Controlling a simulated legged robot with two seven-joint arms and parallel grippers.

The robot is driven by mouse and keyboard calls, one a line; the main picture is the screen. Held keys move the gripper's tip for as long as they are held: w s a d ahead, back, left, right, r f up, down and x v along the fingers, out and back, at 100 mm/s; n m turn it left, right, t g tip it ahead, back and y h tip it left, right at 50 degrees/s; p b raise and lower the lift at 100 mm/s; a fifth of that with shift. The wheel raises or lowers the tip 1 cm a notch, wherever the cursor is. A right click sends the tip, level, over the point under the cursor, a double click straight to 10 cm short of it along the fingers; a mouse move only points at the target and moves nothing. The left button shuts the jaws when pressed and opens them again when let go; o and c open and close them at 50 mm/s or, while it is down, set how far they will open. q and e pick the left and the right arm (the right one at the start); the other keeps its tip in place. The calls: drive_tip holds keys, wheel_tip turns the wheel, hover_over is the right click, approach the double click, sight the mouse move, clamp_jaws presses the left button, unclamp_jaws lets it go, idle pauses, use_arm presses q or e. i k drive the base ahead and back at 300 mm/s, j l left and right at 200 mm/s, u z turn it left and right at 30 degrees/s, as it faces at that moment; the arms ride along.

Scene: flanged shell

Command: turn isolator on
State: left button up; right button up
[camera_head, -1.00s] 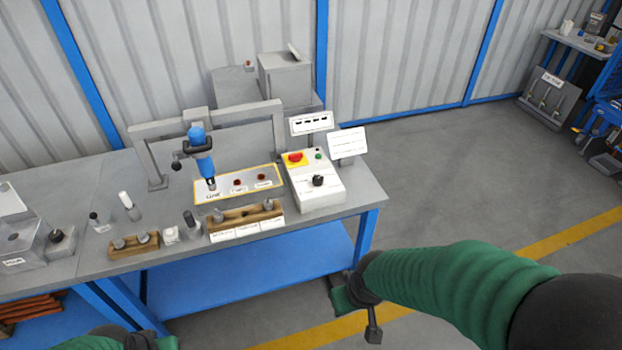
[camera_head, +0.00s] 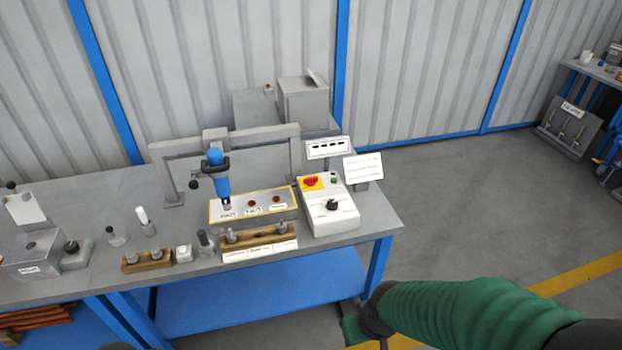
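A white control box (camera_head: 330,215) stands at the right end of the grey workbench. On its top are a black rotary knob (camera_head: 333,204), a red button on a yellow plate (camera_head: 311,182) and a small green button (camera_head: 334,181). I cannot tell which of these is the isolator, and the knob's setting is too small to read. My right arm, in a green sleeve, comes in from the lower right. Its gripper (camera_head: 368,335) is in front of the bench, low and apart from the box, cut by the bottom edge. My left gripper is not clearly visible; only a dark bit shows at the bottom edge.
A blue tool (camera_head: 217,174) hangs from a grey frame over a yellow-edged plate (camera_head: 240,214). Wooden holders (camera_head: 259,242) with metal parts line the front edge. A sign (camera_head: 363,169) stands behind the box. The floor right of the bench is clear.

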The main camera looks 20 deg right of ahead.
sight(311, 181)
drive_tip(key=i+l+u, duration=0.15)
drive_tip(key=i, duration=0.2)
drive_tip(key=i+l+u, duration=0.15)
drive_tip(key=i, duration=0.25)
drive_tip(key=i+l+u, duration=0.15)
drive_tip(key=i, duration=0.2)
